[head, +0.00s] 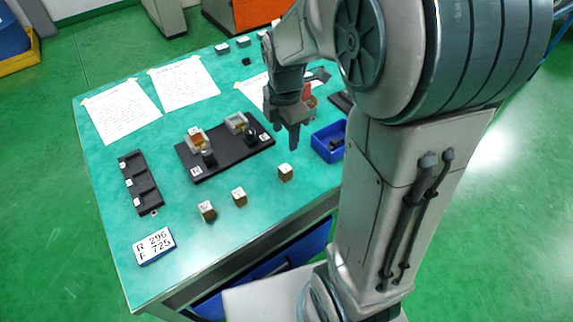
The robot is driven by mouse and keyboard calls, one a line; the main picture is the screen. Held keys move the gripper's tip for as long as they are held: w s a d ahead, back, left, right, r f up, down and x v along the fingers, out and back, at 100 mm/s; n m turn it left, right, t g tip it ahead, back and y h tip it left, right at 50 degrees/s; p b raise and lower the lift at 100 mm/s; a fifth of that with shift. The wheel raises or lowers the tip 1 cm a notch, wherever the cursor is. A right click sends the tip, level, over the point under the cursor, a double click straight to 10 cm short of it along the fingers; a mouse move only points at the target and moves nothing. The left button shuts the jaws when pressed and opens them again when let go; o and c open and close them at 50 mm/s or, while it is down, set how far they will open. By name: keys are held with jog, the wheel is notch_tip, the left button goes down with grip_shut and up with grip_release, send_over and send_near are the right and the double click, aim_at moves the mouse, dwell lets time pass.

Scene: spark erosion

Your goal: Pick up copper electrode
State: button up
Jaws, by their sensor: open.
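Three small brown, copper-like blocks with pale marked tops stand apart near the front edge of the green table: a left block (207,210), a middle block (239,197) and a right block (286,173). I cannot tell which is the copper electrode; the marks are too small to read. My gripper (282,133) points down with its fingers apart and nothing seen between them. It is above the table, beyond the right block in the picture, near the right end of the black fixture plate. My arm hides part of the table's right side.
The black fixture plate (225,158) carries two clamp-like holders, the left with an orange-topped piece (196,136).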

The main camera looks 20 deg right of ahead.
aim_at(285, 168)
jog(key=shift+n, duration=0.5)
jog(key=f, duration=1.4)
jog(key=shift+w+d+f, duration=0.15)
jog(key=shift+w+f, duration=0.15)
jog(key=shift+w, duration=0.1)
grip_shut()
